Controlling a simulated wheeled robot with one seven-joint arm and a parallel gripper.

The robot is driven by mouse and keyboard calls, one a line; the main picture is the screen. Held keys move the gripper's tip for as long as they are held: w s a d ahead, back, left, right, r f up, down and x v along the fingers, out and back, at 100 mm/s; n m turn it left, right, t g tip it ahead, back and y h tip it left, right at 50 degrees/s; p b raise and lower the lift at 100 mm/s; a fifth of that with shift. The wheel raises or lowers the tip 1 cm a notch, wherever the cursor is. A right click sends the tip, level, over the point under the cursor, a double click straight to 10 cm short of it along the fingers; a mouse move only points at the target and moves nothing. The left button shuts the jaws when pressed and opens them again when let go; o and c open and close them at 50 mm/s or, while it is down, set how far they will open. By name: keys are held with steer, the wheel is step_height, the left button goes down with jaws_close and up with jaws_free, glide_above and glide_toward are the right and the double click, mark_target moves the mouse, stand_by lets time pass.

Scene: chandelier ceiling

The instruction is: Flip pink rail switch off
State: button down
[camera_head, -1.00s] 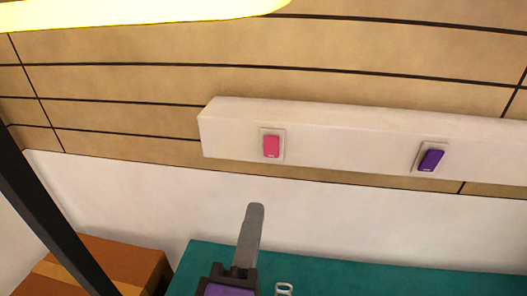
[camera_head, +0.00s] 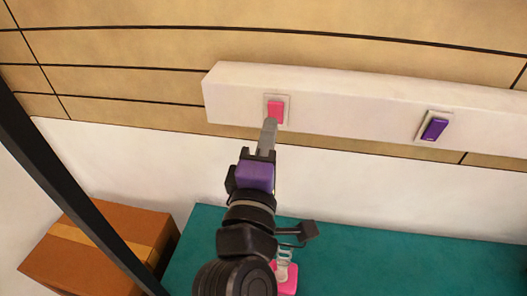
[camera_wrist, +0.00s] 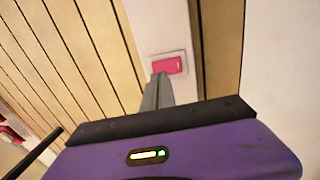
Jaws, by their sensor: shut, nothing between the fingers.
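The pink rail switch (camera_head: 275,109) sits in a pale plate on the white rail (camera_head: 340,106) along the wall. It also shows in the wrist view (camera_wrist: 168,66), near the top middle. My gripper (camera_head: 269,123) is shut and empty. Its tip is at the lower edge of the pink switch in the head view and covers a little of it. In the wrist view the fingertips (camera_wrist: 159,77) are just beside the pink switch. I cannot tell whether they touch it.
A purple switch (camera_head: 434,129) is on the same rail to the right. Below are a teal surface (camera_head: 400,255) and a cardboard box (camera_head: 95,262) at lower left. A pink-based thing with a pale coil (camera_head: 285,278) stands partly hidden behind my arm.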

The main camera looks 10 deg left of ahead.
mark_target(275, 108)
steer(key=shift+w+r, duration=0.15)
steer(key=shift+w, duration=0.7)
steer(key=shift+w+r, duration=0.1)
steer(key=shift+w, duration=0.7)
steer(key=shift+r+p, duration=0.1)
steer(key=shift+p, duration=0.2)
steer(key=shift+w+r+p, duration=0.15)
steer(key=shift+r+p, duration=0.15)
steer(key=shift+p, duration=0.7)
steer(key=shift+d+f+g, duration=0.1)
steer(key=shift+f+g, duration=0.15)
steer(key=shift+g, duration=0.05)
